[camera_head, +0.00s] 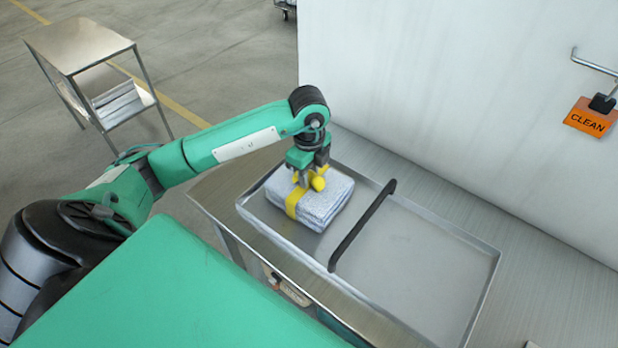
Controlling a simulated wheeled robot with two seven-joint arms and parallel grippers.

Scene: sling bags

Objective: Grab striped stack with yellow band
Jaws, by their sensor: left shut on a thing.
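The striped stack (325,204) of folded grey-white cloth lies in the left part of a metal tray (470,238). A yellow band (292,205) wraps around it. My left gripper (308,181) points down over the top of the stack and is shut on the yellow band there. A rounded yellow piece (318,184) shows at the fingertips. The gripper hides part of the stack's top. The stack appears to rest in the tray. My right gripper is not in view.
A black bar (362,226) crosses the tray just right of the stack. The tray's right half is empty. A white wall (450,90) stands behind, with an orange CLEAN tag (590,118) on a hook. A metal side table (80,45) stands at the far left.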

